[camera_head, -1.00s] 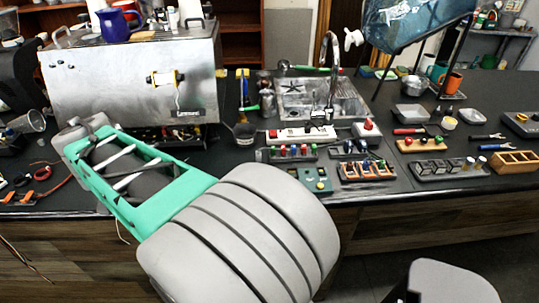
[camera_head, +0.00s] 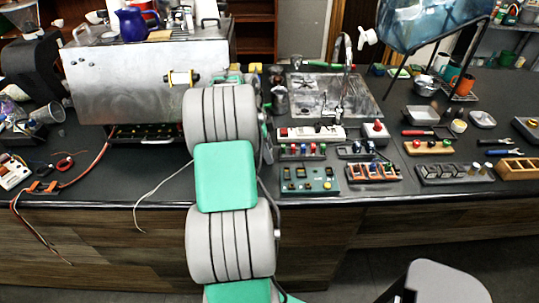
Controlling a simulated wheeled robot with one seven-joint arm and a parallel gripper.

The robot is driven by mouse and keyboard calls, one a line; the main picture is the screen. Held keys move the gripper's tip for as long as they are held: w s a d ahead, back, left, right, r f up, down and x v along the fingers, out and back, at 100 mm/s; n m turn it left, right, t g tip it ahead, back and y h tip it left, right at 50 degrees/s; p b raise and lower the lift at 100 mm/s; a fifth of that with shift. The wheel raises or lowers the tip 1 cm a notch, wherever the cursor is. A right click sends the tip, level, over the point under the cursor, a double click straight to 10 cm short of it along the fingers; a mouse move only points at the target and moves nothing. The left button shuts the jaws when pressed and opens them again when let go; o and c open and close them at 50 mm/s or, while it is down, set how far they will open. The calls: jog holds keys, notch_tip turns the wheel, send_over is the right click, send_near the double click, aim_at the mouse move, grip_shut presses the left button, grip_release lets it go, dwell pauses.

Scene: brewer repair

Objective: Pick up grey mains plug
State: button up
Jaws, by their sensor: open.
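I cannot make out the grey mains plug for certain. A white power strip (camera_head: 310,134) lies on the bench right of my arm, with a small dark piece (camera_head: 318,127) on it, too small to identify. My arm reaches forward over the bench beside the brewer's right end. My gripper is hidden behind my own arm links, so its fingers and what lies beneath them do not show.
A sink (camera_head: 335,94) with a tall tap lies behind the power strip. A green circuit board (camera_head: 309,180) and several racks of small parts fill the bench front at right. Red wires and a white meter (camera_head: 12,172) lie at left. Bare bench shows around the pale cable.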

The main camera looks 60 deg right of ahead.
grip_shut()
dwell(0.6)
